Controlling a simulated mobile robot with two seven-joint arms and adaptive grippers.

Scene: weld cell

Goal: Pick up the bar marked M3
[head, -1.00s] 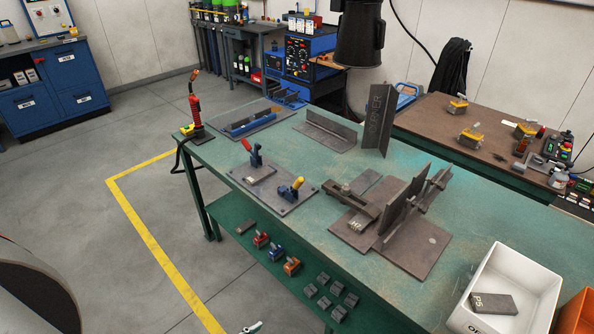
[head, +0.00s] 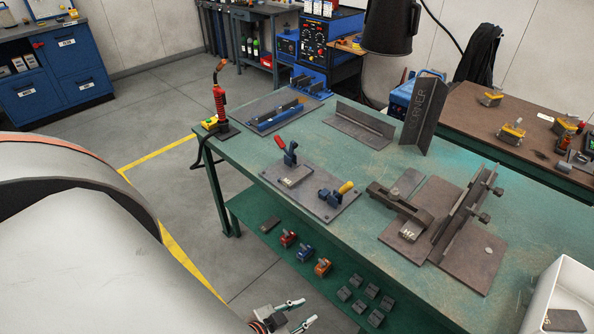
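I cannot clearly read M3 on any piece. A small dark block (head: 411,231) has a white mark that looks like an M or H and a second character. It sits in the clamp fixture (head: 462,262) on the green table. Another dark bar (head: 565,321) lies in the white bin at the lower right, its mark cut off by the frame edge. My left gripper (head: 305,311) is at the bottom edge, low in front of the table, its two light fingertips apart with nothing seen between them. My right gripper is out of view.
A toggle-clamp plate (head: 311,190), a blue fixture (head: 276,117), an angle piece (head: 361,127) and an upright corner piece (head: 423,115) stand on the green table (head: 345,152). The lower shelf (head: 262,217) holds small clamps and dark blocks. The white bin (head: 547,290) stands at the right.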

